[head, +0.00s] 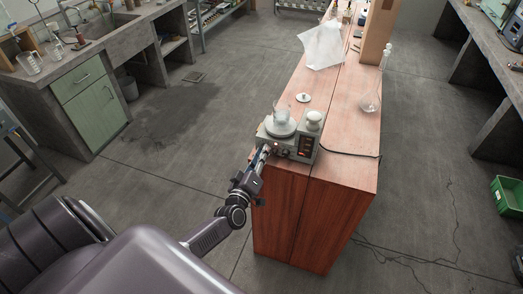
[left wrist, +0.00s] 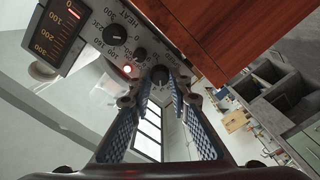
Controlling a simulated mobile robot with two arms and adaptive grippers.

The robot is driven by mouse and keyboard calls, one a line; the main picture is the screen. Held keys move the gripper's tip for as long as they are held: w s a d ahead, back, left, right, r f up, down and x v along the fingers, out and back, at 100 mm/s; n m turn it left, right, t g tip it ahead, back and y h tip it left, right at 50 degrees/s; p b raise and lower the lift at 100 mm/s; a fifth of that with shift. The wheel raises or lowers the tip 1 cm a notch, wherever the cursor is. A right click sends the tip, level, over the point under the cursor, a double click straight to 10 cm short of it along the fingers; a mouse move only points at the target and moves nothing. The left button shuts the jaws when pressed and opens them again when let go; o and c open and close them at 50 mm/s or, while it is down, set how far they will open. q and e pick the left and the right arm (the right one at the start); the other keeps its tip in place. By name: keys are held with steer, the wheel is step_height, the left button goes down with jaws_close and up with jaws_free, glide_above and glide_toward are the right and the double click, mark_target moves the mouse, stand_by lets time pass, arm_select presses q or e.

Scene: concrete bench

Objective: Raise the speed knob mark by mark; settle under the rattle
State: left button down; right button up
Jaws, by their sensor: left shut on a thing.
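The grey hotplate stirrer (head: 304,151) stands at the near end of the wooden bench, with a glass beaker (head: 281,116) on its round plate. My left gripper (head: 265,152) is at the stirrer's front panel. In the left wrist view, its fingers (left wrist: 161,86) are shut around a black knob (left wrist: 160,73) on that panel. This knob's marks are mostly hidden. A second black knob (left wrist: 114,34), labelled HEAT, is beside it and free. My right gripper is out of view.
A black cable (head: 347,154) runs right from the stirrer. The concrete floor left of the bench is clear.

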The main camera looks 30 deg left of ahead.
arm_select(q)
steer(key=shift+f+m+p, duration=0.1)
steer(key=shift+m+p, duration=0.35)
steer(key=shift+m, duration=0.85)
steer(key=c, duration=1.8)
jaws_free()
steer(key=v, duration=1.2)
